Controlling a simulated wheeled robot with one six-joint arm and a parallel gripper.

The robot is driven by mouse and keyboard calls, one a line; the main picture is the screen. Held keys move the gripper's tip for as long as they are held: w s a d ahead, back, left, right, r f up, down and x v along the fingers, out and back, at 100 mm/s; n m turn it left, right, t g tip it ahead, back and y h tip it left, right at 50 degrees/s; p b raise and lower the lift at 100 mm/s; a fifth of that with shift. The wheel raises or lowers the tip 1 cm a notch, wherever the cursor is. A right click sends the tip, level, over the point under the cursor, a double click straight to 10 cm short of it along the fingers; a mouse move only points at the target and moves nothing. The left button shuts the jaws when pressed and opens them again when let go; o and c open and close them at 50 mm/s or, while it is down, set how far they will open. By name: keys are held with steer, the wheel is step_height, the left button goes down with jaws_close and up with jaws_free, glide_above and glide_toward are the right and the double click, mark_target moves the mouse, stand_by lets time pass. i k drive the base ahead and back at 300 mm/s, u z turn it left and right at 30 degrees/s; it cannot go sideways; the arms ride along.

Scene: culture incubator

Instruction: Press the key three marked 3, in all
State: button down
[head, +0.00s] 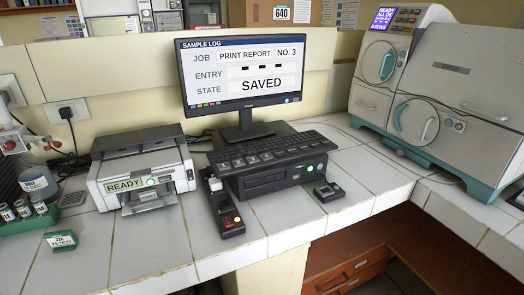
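A black keyboard (262,152) lies on top of a black computer box (270,178) on the white tiled bench. Its front row has larger keys with pale marks, too small to read, so I cannot tell which is marked 3. My gripper is not in view.
A white printer (140,172) labelled READY stands left of the keyboard. A black device with a red light (229,217) and a small black block (328,191) lie in front. Vials in a green rack (25,215) are at left, a grey-teal incubator (440,95) at right.

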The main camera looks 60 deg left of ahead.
mark_target(253, 159)
steer(key=u, duration=0.35)
steer(key=i, duration=0.8)
steer(key=u, duration=1.45)
steer(key=i, duration=0.85)
steer(key=u, duration=0.8)
